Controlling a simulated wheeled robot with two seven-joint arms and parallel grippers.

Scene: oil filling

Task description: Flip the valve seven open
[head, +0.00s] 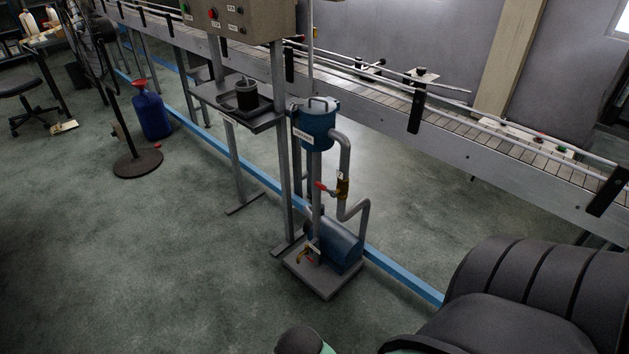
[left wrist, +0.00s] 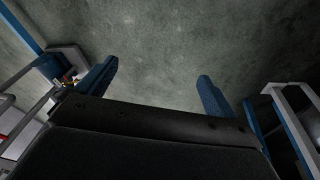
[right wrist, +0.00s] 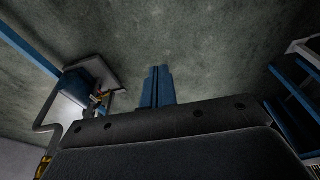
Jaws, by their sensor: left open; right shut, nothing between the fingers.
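A brass valve with a red handle (head: 341,188) sits on the grey vertical pipe of the blue pump unit in the head view. A second brass valve with a red handle (head: 306,254) is low at the unit's base. Their small labels are too small to read, so I cannot tell which is seven. Brass fittings of the unit (right wrist: 101,100) also show at the left of the right wrist view. My left gripper (left wrist: 153,85) is open and empty over bare floor. My right gripper (right wrist: 158,86) is shut and empty, apart from the unit. Neither gripper shows in the head view.
A blue tank (head: 317,125) tops the unit, which stands on a grey base plate (head: 326,286). A conveyor (head: 450,140) runs behind it, and a control box stand (head: 240,20) is beside it. A large black ribbed shape (head: 540,300) fills the lower right.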

